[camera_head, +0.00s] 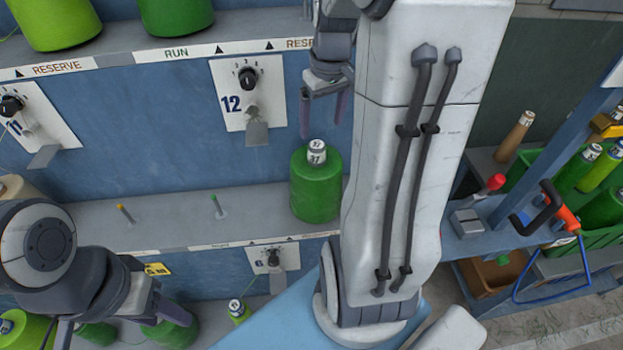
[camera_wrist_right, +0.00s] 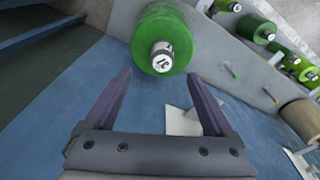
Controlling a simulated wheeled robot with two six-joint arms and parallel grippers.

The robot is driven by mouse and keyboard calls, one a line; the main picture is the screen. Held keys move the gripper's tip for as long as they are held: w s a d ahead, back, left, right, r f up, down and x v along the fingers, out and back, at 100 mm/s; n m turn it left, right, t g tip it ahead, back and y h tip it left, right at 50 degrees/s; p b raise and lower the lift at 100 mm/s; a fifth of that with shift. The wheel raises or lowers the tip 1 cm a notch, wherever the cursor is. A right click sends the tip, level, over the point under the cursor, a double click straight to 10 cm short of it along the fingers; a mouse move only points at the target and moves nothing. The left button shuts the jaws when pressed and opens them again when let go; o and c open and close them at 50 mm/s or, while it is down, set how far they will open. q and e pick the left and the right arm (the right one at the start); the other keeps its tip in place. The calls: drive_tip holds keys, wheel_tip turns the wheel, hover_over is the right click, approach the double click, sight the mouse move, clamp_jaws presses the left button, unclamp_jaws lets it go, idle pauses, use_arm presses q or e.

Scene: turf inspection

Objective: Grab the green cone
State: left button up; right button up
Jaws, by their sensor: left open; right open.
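A green cone (camera_head: 316,190) with a white numbered top stands upright on the middle shelf, just left of my pale arm link in the head view. It also shows in the right wrist view (camera_wrist_right: 150,28), beyond the fingertips, with its white top facing the camera. My right gripper (camera_head: 323,115) is open and empty, above the cone and apart from it; its fingers also show in the right wrist view (camera_wrist_right: 158,76). My left gripper (camera_head: 120,326) is open at the lower left, away from this cone. Part of the cone's right side is close to my arm link.
Two empty pegs (camera_head: 217,206) stand on the middle shelf (camera_head: 165,225) left of the cone. Larger green cones (camera_head: 175,14) stand on the upper shelf. A dial panel (camera_head: 245,88) is on the blue wall. A green crate (camera_head: 600,236) with several cones is at the right.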

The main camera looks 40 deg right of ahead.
sight(317, 144)
drive_tip(key=f, duration=0.3)
drive_tip(key=shift+w+f, duration=0.1)
drive_tip(key=shift+w, duration=0.1)
drive_tip(key=f, duration=0.2)
drive_tip(key=f+p, duration=0.1)
drive_tip(key=f, duration=0.1)
drive_tip(key=shift+w+a+p, duration=0.15)
drive_tip(key=shift+w+p, duration=0.15)
drive_tip(key=shift+w, duration=0.1)
drive_tip(key=shift+w+f, duration=0.1)
drive_tip(key=shift+f, duration=0.55)
clamp_jaws()
drive_tip(key=shift+w+r, duration=0.1)
drive_tip(key=shift+r, duration=0.05)
